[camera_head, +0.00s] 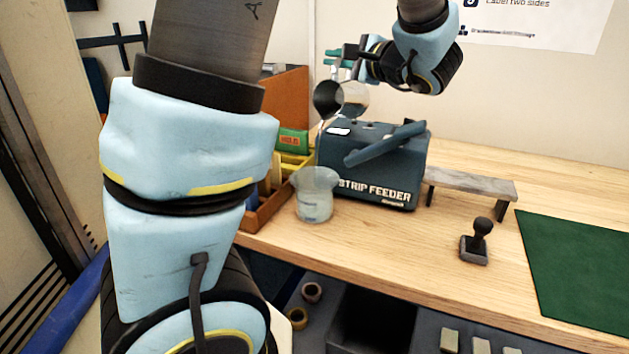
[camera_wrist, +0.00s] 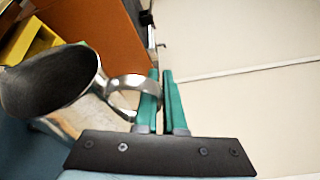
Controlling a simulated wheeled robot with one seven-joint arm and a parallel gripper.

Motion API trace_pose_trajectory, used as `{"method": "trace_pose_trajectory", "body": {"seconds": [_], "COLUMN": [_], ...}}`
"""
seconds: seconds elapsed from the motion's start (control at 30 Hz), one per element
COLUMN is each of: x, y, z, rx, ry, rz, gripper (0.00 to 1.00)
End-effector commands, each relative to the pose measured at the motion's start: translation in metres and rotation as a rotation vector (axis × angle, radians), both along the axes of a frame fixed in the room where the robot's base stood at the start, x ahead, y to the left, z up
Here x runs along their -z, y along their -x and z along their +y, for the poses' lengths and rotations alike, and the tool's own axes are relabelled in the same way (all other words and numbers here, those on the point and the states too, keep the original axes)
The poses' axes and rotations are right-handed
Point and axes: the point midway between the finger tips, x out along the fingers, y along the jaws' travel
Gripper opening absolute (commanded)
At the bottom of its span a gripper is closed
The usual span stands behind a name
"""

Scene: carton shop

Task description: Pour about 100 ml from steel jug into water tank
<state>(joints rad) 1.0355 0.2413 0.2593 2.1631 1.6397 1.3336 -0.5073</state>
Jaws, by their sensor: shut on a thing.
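The steel jug (camera_head: 355,97) hangs tilted in the air, with its dark mouth turned down to the left. My gripper (camera_head: 340,56) is shut on its handle. In the wrist view the green fingers (camera_wrist: 160,74) are at the handle loop, and the jug (camera_wrist: 88,112) shows its wide mouth at the left. A clear tank (camera_head: 315,196), which I take for the water tank, stands upright on the bench below the jug's lip. A thin streak seems to run from the lip down towards it. The liquid level in the jug is hidden.
The dark strip feeder (camera_head: 385,165) stands close to the right of the tank. A yellow bin (camera_head: 291,165) and a brown box are on its left. A grey stand (camera_head: 470,183), a stamp (camera_head: 477,240) and a green mat (camera_head: 580,270) lie further right.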

Motion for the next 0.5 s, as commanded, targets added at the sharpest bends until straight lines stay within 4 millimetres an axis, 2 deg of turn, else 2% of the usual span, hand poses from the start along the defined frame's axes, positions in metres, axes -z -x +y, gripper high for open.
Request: {"method": "trace_pose_trajectory", "body": {"seconds": [0.5], "x": [0.0019], "y": [0.0], "z": [-0.0002], "rx": [-0.001], "ry": [0.026], "rz": [-0.036], "gripper": [0.0]}}
